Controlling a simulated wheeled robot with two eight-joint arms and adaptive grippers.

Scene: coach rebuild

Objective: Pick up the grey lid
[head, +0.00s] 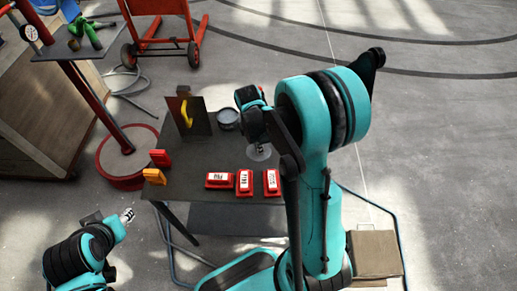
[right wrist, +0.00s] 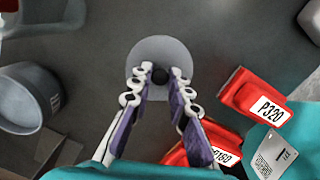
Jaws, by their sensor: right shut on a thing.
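The grey lid (right wrist: 160,52) is a flat round disc with a dark knob at its centre. My right gripper (right wrist: 162,78) is shut on the knob, one finger on each side, with the disc below the fingertips. In the head view the lid (head: 258,154) shows as a pale disc under my right gripper (head: 261,146), over the dark table (head: 210,160). I cannot tell whether the lid touches the table. My left gripper (head: 128,215) is off the table at lower left, small in view; its finger opening is unclear.
A grey round container (head: 228,119) stands behind the lid. Several red labelled blocks (head: 244,181) lie along the table's front. A dark upright plate with a yellow handle (head: 187,113) stands at the left, near red and orange pieces (head: 155,176).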

